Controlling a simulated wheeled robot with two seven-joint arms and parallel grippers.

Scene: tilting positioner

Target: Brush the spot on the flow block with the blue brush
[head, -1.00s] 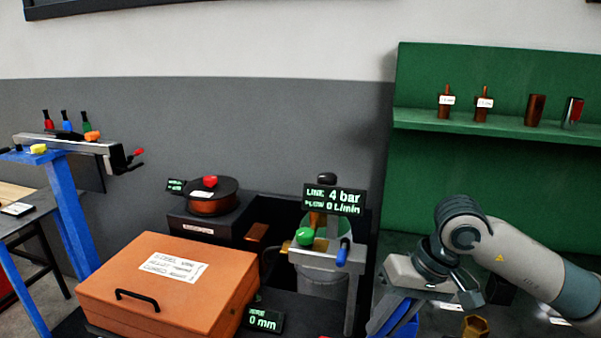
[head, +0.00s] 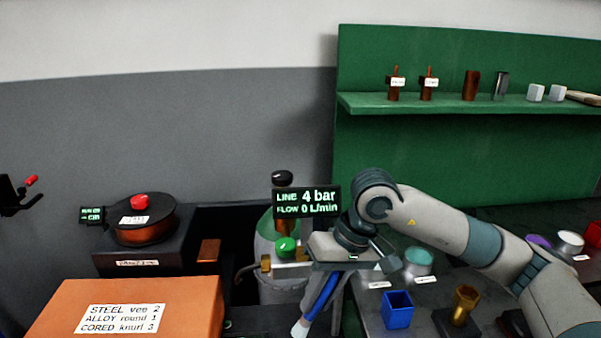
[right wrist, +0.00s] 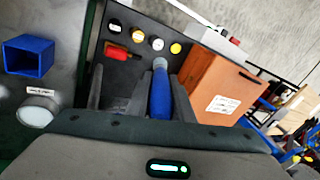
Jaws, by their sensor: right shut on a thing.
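My right gripper (head: 333,268) is shut on the blue brush (head: 321,292), just right of the gas rig in the head view. The brush slants down-left to a pale tip. In the right wrist view the brush (right wrist: 160,95) stands between the two fingers of the right gripper (right wrist: 142,98), pale end pointing away. I cannot pick out the flow block or its spot with certainty. A display (head: 307,202) reads LINE 4 bar, FLOW 0 L/min, above a green knob (head: 285,248) and brass fittings. My left gripper is not in view.
An orange box (head: 130,300) stands at lower left, beside a dark spool (head: 145,218). A blue open box (head: 397,309) and a brass hexagonal piece (head: 464,302) stand right of the gripper. A green shelf (head: 470,104) holds several small parts behind.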

